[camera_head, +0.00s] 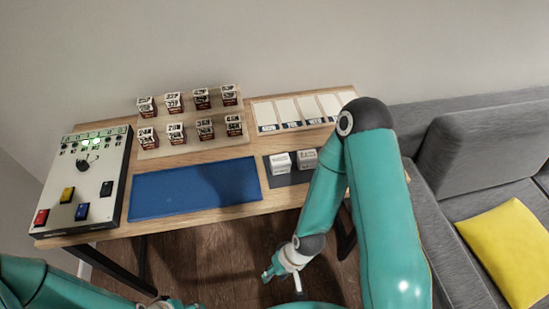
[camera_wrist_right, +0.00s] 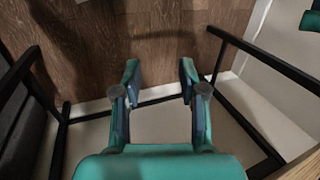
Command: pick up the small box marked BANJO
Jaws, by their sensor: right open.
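Two small pale boxes stand side by side on a dark grey mat (camera_head: 288,178) at the table's front right: a left one (camera_head: 281,163) and a right one (camera_head: 306,159). Their print is too small to read, so I cannot tell which box is marked BANJO. My right gripper (camera_head: 282,284) is open and empty, low in front of the table and below the mat. In the right wrist view its two fingers (camera_wrist_right: 160,70) are apart with only floor beyond them. My left arm shows at the bottom left; its fingers are not visible.
A wooden rack (camera_head: 190,146) holds several dark red and white boxes. A blue mat (camera_head: 195,187) lies empty at the front. A tray with white cards (camera_head: 287,109) is at the back right. A switch panel (camera_head: 85,180) is at the left. Black table legs (camera_wrist_right: 245,47) flank the right gripper.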

